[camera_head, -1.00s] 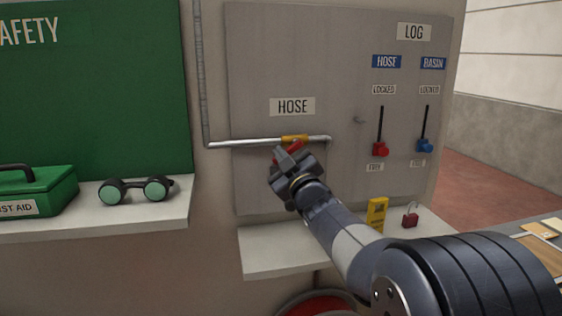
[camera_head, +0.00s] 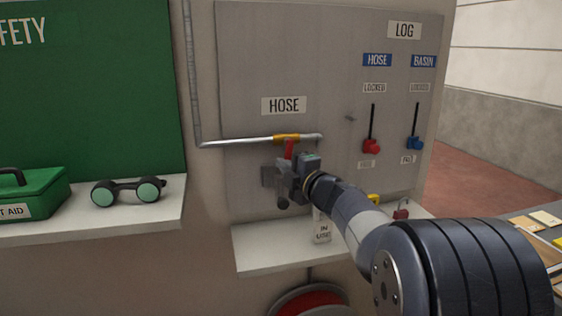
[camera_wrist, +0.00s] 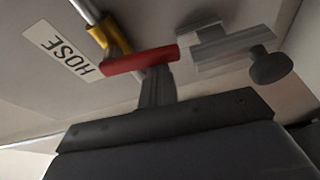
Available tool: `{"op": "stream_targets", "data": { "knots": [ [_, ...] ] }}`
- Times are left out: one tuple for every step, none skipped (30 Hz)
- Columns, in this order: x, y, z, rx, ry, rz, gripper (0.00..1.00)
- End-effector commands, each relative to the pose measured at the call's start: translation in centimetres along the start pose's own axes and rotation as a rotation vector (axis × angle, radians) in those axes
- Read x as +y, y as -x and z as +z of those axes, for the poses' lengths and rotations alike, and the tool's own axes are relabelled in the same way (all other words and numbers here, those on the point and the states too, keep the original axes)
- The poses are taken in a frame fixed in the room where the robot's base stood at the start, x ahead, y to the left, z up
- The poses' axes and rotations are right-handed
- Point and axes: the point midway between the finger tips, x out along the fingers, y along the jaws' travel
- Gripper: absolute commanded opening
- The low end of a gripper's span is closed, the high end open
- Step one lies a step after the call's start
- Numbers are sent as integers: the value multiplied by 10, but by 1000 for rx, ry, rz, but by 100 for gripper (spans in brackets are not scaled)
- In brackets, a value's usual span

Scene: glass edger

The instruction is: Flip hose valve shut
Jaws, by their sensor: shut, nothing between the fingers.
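The hose valve has a yellow body (camera_head: 288,138) on a pale horizontal pipe (camera_head: 235,142) below the HOSE sign (camera_head: 284,105). Its red lever (camera_head: 289,149) points down from the body, crosswise to the pipe, with its lower end hidden by my gripper (camera_head: 284,178). In the wrist view the red lever (camera_wrist: 140,60) reaches from the yellow body (camera_wrist: 100,36) to just beyond my shut, empty fingers (camera_wrist: 158,82). The fingertips overlap the lever in that view; I cannot tell whether they touch it.
A grey fitting with a dark round knob (camera_wrist: 270,68) is close beside my gripper. A shelf (camera_head: 265,248) lies below, with an IN USE tag (camera_head: 322,232) and a red padlock (camera_head: 401,212). Red (camera_head: 371,146) and blue (camera_head: 414,143) sliders are to the right.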

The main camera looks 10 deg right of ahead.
Motion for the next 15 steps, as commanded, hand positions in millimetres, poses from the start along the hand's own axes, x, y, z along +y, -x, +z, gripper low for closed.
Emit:
{"op": "stream_targets", "data": {
  "knots": [
    [1,0,2,-2,23,-8,0],
    [1,1,3,-2,35,-12,0],
    [1,1,3,-2,51,-18,0],
    [0,1,4,-2,62,-22,0],
    [0,1,4,-2,71,-25,0],
    [0,2,4,-2,81,-28,0],
    [0,2,5,-2,88,-31,0],
    [0,2,5,-1,94,-33,0],
    [-1,2,5,-1,102,-35,0],
    [-1,2,6,-1,106,-37,0],
    [-1,2,6,-1,110,-38,0],
    [-1,2,6,-1,114,-40,0],
    [-1,2,6,-1,116,-40,0],
    [-1,2,6,-1,118,-41,0],
    [-1,2,6,-1,119,-41,0]
  ]
}}
